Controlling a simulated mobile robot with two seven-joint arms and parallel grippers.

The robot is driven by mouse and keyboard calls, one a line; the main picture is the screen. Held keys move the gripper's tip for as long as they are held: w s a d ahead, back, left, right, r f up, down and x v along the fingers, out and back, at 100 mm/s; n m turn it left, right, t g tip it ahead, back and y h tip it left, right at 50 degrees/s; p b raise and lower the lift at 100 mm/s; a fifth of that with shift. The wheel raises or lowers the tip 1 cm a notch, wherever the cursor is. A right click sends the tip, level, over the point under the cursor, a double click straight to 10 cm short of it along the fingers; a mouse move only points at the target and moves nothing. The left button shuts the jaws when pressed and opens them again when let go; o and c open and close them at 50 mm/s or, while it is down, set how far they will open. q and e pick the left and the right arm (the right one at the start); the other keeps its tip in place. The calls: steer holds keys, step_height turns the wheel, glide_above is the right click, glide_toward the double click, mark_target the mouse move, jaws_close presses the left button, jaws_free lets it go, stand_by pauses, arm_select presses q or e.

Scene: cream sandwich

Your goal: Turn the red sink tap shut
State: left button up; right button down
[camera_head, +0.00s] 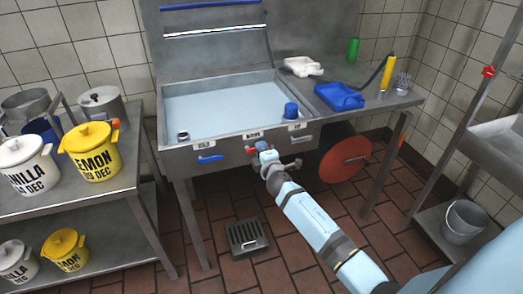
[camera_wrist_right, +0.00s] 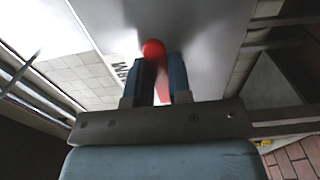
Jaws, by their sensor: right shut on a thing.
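The red tap (camera_head: 249,150) is on the front panel of the steel sink (camera_head: 230,160), by the middle label. In the head view only a small bit of it shows beside my right gripper (camera_head: 262,149), which covers the rest. In the right wrist view the red tap (camera_wrist_right: 153,48) has a round red end, with a red strip running down between the two dark fingers of my right gripper (camera_wrist_right: 161,75). The fingers are shut on it. How far the tap is turned cannot be told. My left gripper is not in view.
A blue tap handle (camera_head: 210,158) sits left on the same panel. A red disc (camera_head: 345,158) is under the counter to the right. A floor drain (camera_head: 247,238) lies below. Lidded tubs (camera_head: 92,152) stand on a left table; a bucket (camera_head: 464,221) is at the right.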

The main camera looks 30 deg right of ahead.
steer(key=c, duration=1)
jaws_free()
steer(key=shift+r, duration=0.1)
steer(key=shift+c, duration=0.2)
steer(key=v, duration=1.3)
steer(key=shift+s+a+p, duration=0.15)
steer(key=shift+s+p, duration=0.15)
steer(key=shift+s, duration=0.05)
